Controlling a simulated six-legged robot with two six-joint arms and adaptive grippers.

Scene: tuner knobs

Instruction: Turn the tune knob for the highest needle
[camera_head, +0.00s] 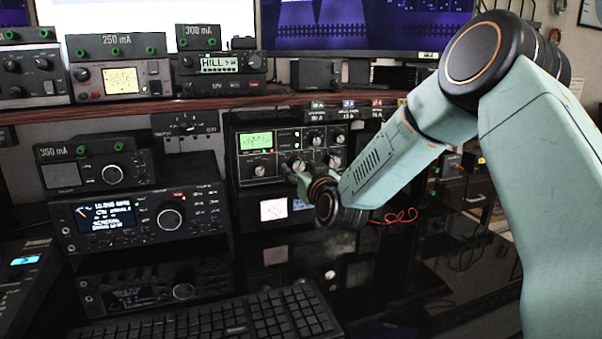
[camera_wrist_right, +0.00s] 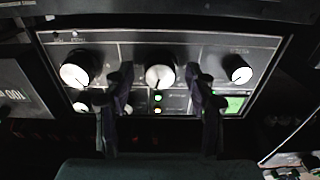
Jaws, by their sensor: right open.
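The tuner is a dark box with a lit green meter (camera_head: 255,141) at its upper left; its needle is too small to read. Pale knobs line its front, including a middle knob (camera_head: 298,165) in the lower row. In the wrist view, turned upside down, the middle knob (camera_wrist_right: 160,76) shows between the fingertips of my right gripper (camera_wrist_right: 160,82). The gripper is open, its fingers on either side of that knob; contact cannot be told. In the head view the right gripper (camera_head: 296,176) is small, close before the tuner. Knob labels are unreadable. My left gripper is not seen.
Two further knobs (camera_wrist_right: 74,73) (camera_wrist_right: 237,69) flank the middle one. A unit with a lit white meter (camera_head: 273,209) is below the tuner. Radios (camera_head: 140,215) stand at left, a keyboard (camera_head: 230,320) lies in front, and a shelf (camera_head: 200,105) runs above.

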